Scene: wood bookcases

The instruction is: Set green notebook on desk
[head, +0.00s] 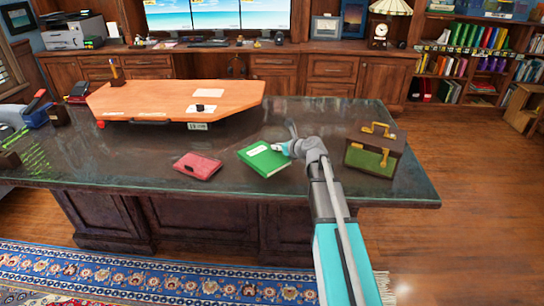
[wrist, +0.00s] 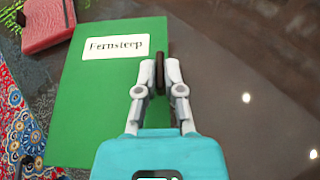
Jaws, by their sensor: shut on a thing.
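The green notebook (head: 264,159) with a white label is at the front middle of the dark glass-topped desk (head: 240,187). My gripper (head: 283,148) is at its right edge in the head view. In the wrist view, the fingers (wrist: 159,75) are shut on the right edge of the notebook (wrist: 98,115), whose label reads "Fernsteep". The notebook lies roughly flat, on or just above the desk top; I cannot tell whether it touches the surface.
A red wallet-like item (head: 198,166) lies left of the notebook. A brown and green briefcase (head: 375,150) stands to the right. An orange wooden board (head: 170,99) fills the desk's back left. Bare desk shows between the notebook and the briefcase.

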